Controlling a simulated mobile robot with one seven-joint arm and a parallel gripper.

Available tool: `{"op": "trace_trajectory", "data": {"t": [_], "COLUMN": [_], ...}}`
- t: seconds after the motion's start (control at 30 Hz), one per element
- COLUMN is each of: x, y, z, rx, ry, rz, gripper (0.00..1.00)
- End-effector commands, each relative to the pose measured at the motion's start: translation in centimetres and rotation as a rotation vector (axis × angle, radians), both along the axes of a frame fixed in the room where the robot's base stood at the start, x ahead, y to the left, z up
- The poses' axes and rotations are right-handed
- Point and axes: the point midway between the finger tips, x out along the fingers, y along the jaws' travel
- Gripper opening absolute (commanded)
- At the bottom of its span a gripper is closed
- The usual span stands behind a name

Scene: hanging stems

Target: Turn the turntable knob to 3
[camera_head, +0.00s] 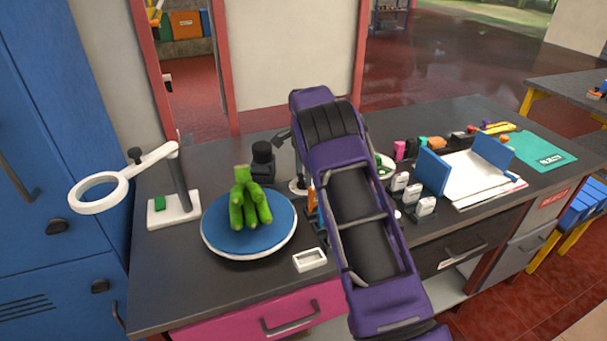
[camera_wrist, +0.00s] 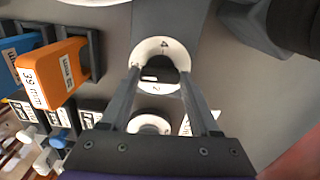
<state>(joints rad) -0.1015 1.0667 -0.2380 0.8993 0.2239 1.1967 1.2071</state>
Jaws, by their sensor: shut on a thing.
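The knob (camera_wrist: 158,73) is black with a white marker line and sits on a white round dial (camera_wrist: 158,50) in the wrist view. In the head view the turntable (camera_head: 220,238) is a blue disc bearing a green bunch (camera_head: 250,205). My gripper (camera_head: 298,180) is to the right of it, at a white dial mostly hidden by my purple arm.
A magnifier on a stand (camera_head: 175,205) is left of the turntable, and a black cylinder (camera_head: 262,160) stands behind it. Orange (camera_wrist: 52,72) and blue blocks are left of the dial in the wrist view. A white frame (camera_head: 310,260) lies near the bench's front edge.

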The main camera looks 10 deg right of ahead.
Motion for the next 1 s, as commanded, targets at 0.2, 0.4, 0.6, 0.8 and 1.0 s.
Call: {"op": "trace_trajectory", "data": {"t": [0.2,0.4,0.6,0.8,1.0], "x": [0.08,0.08,0.09,0.08,0.03], "y": [-0.04,-0.04,-0.05,-0.05,-0.04], "z": [0.13,0.13,0.13,0.12,0.06], "rx": [-0.001,-0.001,-0.001,-0.001,-0.001], "ry": [-0.003,-0.003,-0.003,-0.003,-0.001], "rz": [-0.056,-0.070,-0.070,-0.069,-0.069], "gripper": [0.07,0.07,0.07,0.80,0.93]}}
